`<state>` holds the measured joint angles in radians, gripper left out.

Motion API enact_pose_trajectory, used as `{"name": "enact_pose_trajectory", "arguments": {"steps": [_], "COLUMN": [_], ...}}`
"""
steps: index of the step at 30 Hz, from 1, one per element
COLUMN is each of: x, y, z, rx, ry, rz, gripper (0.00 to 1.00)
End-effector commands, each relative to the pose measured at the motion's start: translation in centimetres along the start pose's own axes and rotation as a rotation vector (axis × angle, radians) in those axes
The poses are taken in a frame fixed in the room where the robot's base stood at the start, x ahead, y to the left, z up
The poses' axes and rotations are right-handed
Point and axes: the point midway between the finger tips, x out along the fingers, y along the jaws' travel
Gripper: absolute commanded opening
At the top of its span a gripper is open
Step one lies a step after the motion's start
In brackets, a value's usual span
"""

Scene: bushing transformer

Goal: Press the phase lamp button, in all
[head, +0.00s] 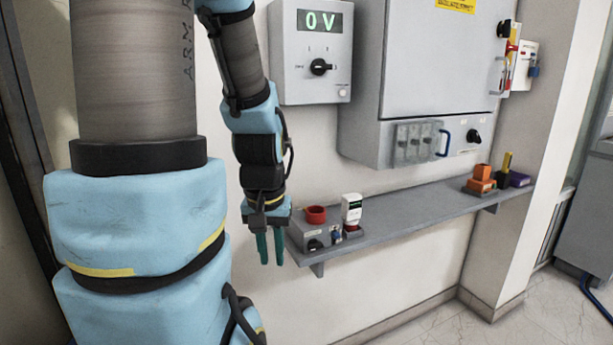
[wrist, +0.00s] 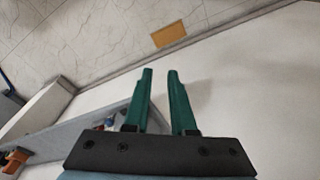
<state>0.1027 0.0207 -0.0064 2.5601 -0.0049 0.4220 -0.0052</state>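A grey control box (head: 311,52) with a green "0V" display (head: 320,21) hangs on the wall in the head view. It has a black knob (head: 320,67) and a small pale button (head: 342,92) at its lower right. I cannot tell which control is the phase lamp button; its label is too small to read. My gripper (head: 270,247) hangs pointing down, left of the shelf and below the box, away from all buttons. Its green fingers stand apart with nothing between them, as the wrist view (wrist: 160,76) also shows.
A grey wall shelf (head: 420,207) runs to the right of my gripper. It bears a grey box with a red ring (head: 316,214), a white handheld device (head: 352,208) and orange blocks (head: 481,180). A large grey cabinet (head: 440,60) hangs above. Wall below the shelf is clear.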

Motion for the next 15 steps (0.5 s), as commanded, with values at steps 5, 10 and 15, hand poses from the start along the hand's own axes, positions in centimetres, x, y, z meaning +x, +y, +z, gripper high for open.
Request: {"name": "enact_pose_trajectory", "arguments": {"steps": [5, 10, 15], "x": [0.00, 0.00, 0.00], "y": [0.00, 0.00, 0.00], "z": [-0.01, -0.01, -0.01], "rx": [0.000, 0.000, 0.000], "ry": [0.000, 0.000, 0.000], "rz": [0.000, 0.000, 0.000], "gripper": [0.02, 0.00, 0.00]}}
